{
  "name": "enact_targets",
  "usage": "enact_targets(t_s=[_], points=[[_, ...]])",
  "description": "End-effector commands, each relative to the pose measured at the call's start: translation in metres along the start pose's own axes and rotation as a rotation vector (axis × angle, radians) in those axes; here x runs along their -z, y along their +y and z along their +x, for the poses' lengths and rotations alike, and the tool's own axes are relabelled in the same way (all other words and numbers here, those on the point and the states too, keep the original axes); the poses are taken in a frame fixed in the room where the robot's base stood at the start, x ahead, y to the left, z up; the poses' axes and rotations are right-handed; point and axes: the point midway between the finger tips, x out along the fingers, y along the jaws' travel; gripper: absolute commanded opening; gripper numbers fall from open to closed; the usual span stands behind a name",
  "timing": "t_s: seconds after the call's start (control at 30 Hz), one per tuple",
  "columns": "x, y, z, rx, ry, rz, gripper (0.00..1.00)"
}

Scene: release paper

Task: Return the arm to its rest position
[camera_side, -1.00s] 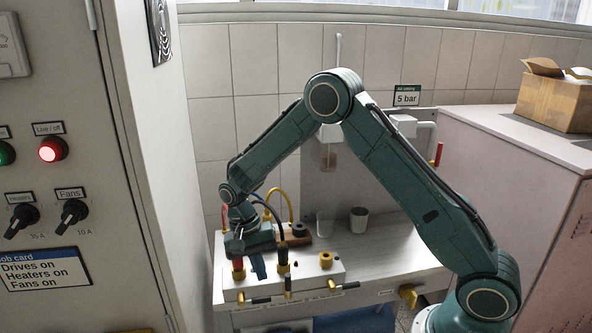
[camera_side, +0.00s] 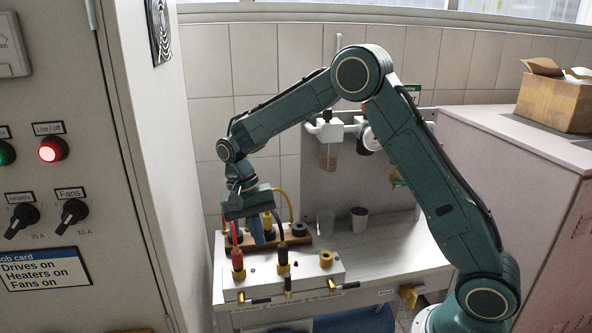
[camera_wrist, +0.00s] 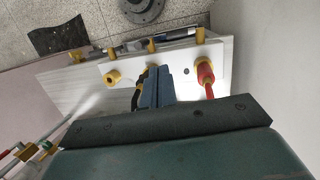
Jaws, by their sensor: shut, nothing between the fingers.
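My gripper (camera_side: 256,238) hangs above the back part of the white connector block (camera_side: 325,272) on the bench in the side view. Its blue fingers are together with nothing between them. The fingers (camera_wrist: 158,85) also show in the wrist view, over the block, beside a red plug (camera_wrist: 206,78). The red plug (camera_side: 237,258) stands in the block's left socket in the side view, and a dark plug with a black hose (camera_side: 283,255) stands in the middle one. The right brass socket (camera_side: 326,258) has no hose. My arm is bent, with its elbow high.
A wooden rack (camera_side: 300,240) lies behind the block. A grey control cabinet (camera_side: 80,130) stands close on the left. A cardboard box (camera_side: 553,100) sits on the right cabinet.

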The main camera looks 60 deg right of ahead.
Motion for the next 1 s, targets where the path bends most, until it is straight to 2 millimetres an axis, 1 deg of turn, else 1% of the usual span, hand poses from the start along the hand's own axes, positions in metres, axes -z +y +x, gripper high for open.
enact_targets(t_s=[0.17,0.27,0.4,0.6,0.8,1.0], points=[[-0.009,0.010,-0.017,0.028,0.027,-0.035,0.00],[-0.017,0.019,-0.031,0.050,0.051,-0.069,0.00],[-0.032,0.035,-0.053,0.088,0.094,-0.127,0.00],[-0.056,0.062,-0.079,0.138,0.163,-0.214,0.00],[-0.081,0.089,-0.098,0.182,0.236,-0.301,0.00],[-0.106,0.116,-0.110,0.220,0.314,-0.386,0.00]])
